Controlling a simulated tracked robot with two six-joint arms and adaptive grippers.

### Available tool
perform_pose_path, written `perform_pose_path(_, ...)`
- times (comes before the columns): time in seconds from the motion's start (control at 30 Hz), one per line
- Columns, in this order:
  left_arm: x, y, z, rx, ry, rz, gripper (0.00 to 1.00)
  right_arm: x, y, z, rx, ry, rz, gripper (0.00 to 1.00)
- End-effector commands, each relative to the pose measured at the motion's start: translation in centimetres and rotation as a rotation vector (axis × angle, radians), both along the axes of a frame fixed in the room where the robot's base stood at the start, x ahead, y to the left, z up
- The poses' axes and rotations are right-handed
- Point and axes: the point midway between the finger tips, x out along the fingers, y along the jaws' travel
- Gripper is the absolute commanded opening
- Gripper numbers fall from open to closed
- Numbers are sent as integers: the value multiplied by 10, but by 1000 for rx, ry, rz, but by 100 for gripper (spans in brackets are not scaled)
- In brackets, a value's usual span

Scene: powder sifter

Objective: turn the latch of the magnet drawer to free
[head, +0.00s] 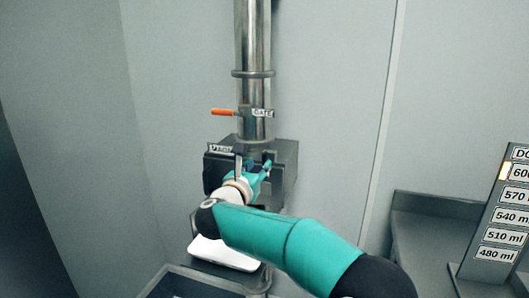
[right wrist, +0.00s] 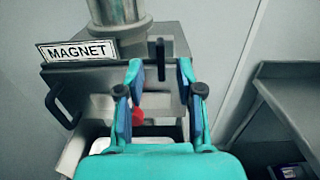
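The magnet drawer sits in a dark grey housing on the steel pipe, and its front (right wrist: 105,84) fills the middle of the right wrist view below a MAGNET label (right wrist: 78,51). A black bar handle (right wrist: 60,104) is on its left side. A small dark upright lever (right wrist: 160,61), seemingly the latch, shows between my fingertips; I cannot tell whether they touch it. My right gripper (right wrist: 161,70) is open in front of the drawer; it also shows in the head view (head: 261,170), partly hiding the drawer front. My left gripper is not in view.
An orange gate handle (head: 223,112) sticks out left of the pipe (head: 252,95) above the housing. A red round part (right wrist: 137,115) shows behind my left finger. A white container (head: 224,253) stands below. A grey bench (head: 432,222) and a volume-label board (head: 497,220) are at right.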

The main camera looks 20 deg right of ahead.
Motion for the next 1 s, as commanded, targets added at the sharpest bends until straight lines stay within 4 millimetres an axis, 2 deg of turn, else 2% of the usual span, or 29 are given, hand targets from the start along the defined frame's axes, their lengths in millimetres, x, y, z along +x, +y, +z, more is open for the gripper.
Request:
perform_pose_path(0.03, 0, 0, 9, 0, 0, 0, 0, 9, -7, 3, 0, 1, -3, 36)
perform_pose_path(0.1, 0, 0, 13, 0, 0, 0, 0, 20, -15, 3, 0, 1, -3, 36)
perform_pose_path(0.3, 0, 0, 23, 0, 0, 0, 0, 40, -29, 1, 1, 1, -1, 36)
perform_pose_path(0.73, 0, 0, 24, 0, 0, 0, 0, 47, -33, 0, -1, 1, 1, 36)
perform_pose_path(0.93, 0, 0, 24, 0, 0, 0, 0, 47, -33, 0, -1, 1, 1, 3)
perform_pose_path(1.0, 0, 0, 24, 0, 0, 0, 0, 47, -33, 0, -1, 1, 2, 0)
